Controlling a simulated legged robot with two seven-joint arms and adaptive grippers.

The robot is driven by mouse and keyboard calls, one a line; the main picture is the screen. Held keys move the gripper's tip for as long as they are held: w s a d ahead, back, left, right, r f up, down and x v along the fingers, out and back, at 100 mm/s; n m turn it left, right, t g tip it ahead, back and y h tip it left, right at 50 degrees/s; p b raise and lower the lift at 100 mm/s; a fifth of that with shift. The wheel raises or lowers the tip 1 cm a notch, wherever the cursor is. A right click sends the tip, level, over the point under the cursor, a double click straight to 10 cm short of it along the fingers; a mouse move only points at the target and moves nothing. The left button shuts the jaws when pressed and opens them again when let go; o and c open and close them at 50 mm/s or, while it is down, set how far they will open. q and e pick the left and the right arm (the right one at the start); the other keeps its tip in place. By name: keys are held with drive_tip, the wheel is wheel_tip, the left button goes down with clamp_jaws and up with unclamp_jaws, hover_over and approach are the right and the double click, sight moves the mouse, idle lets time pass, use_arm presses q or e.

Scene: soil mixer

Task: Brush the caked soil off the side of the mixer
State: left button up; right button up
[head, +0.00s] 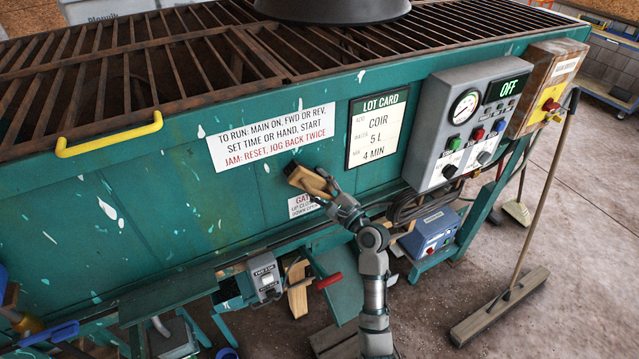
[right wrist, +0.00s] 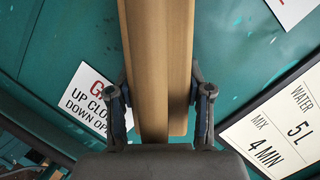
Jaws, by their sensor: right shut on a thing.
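The mixer (head: 150,205) is a long teal trough with white flecks on its side. My right gripper (head: 329,192) is shut on a wooden brush (head: 308,180), held at the mixer's side below the run instructions label. In the right wrist view the brush's pale wooden body (right wrist: 150,70) lies between both fingers (right wrist: 160,100). Its dark bristle end is against or very close to the wall; I cannot tell which. Faint brownish staining (head: 232,270) shows along the lower side; the brush may hide soil behind it. My left gripper is not in view.
A lot card (head: 377,129) and a grey control box (head: 468,122) reading OFF are right of the brush. A yellow handle (head: 108,135) sticks out at left. The gate label (head: 301,205) sits just below the brush. A push broom (head: 500,305) leans at right.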

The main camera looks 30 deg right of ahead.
sight(271, 181)
drive_tip(key=shift+s+a, duration=0.2)
drive_tip(key=shift+a, duration=5.05)
drive_tip(key=shift+a+r, duration=0.1)
drive_tip(key=shift+r, duration=0.8)
drive_tip(key=shift+w+d+f, duration=0.1)
drive_tip(key=shift+d, duration=2.7)
drive_tip(key=shift+w+d, duration=0.1)
drive_tip(key=shift+d, duration=2.7)
drive_tip(key=shift+d+r, duration=0.15)
drive_tip(key=shift+r, duration=0.7)
drive_tip(key=shift+s+a, duration=0.2)
drive_tip(key=shift+a, duration=5.55)
drive_tip(key=shift+s, duration=0.1)
drive_tip(key=shift+s+d, duration=0.1)
drive_tip(key=shift+s, duration=2.8)
drive_tip(key=shift+s, duration=0.1)
